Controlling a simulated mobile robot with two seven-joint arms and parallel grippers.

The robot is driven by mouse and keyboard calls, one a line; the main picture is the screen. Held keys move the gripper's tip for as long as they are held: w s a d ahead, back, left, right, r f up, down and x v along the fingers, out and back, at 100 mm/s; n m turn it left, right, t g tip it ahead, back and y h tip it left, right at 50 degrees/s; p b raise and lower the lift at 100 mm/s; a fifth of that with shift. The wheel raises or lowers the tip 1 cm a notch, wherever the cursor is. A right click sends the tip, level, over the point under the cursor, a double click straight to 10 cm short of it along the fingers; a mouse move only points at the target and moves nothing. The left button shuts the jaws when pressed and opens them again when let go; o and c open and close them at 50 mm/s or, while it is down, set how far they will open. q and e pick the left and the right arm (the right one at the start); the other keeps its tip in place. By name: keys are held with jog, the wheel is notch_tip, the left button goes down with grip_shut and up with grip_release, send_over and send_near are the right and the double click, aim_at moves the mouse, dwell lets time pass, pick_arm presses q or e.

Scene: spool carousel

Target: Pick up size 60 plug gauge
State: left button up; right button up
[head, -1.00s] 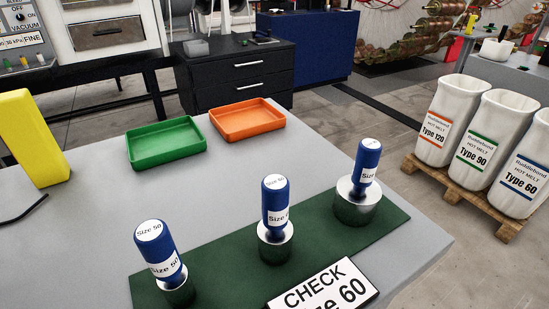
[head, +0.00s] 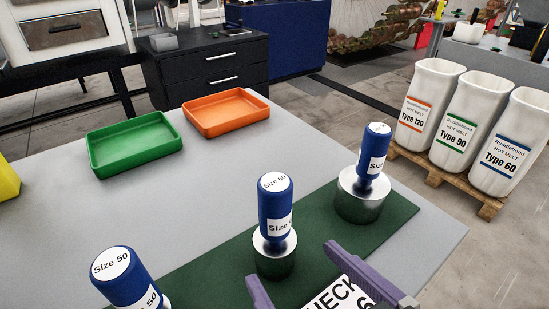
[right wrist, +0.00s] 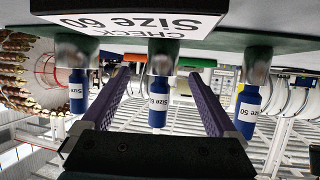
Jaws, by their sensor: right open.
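The size 60 plug gauge (head: 275,205) stands upright in the middle of the green mat (head: 205,278), with a blue handle, white labels and a steel base. My right gripper (head: 290,262) has purple fingers, open and empty, low at the near side of this gauge. In the right wrist view, which looks upside down, the size 60 gauge (right wrist: 158,102) appears between the spread fingers (right wrist: 158,76); I cannot tell whether they reach around it. The size 50 gauge (head: 127,279) is at the left, partly cut off. A wider gauge (head: 373,150) stands at the right, its number unclear. My left gripper is out of view.
A white CHECK Size 60 sign (head: 338,297) lies near the right gripper, partly hidden by it. Green (head: 135,146) and orange (head: 227,112) trays sit farther back on the grey table. A yellow object (head: 8,181) is at the left edge. White bins (head: 470,125) stand beyond the table.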

aim_at(284, 257)
jog(key=x, duration=0.6)
jog(key=shift+a+b, duration=0.2)
jog(key=shift+b, duration=0.1)
jog(key=shift+r, duration=0.1)
grip_shut()
dwell(0.4)
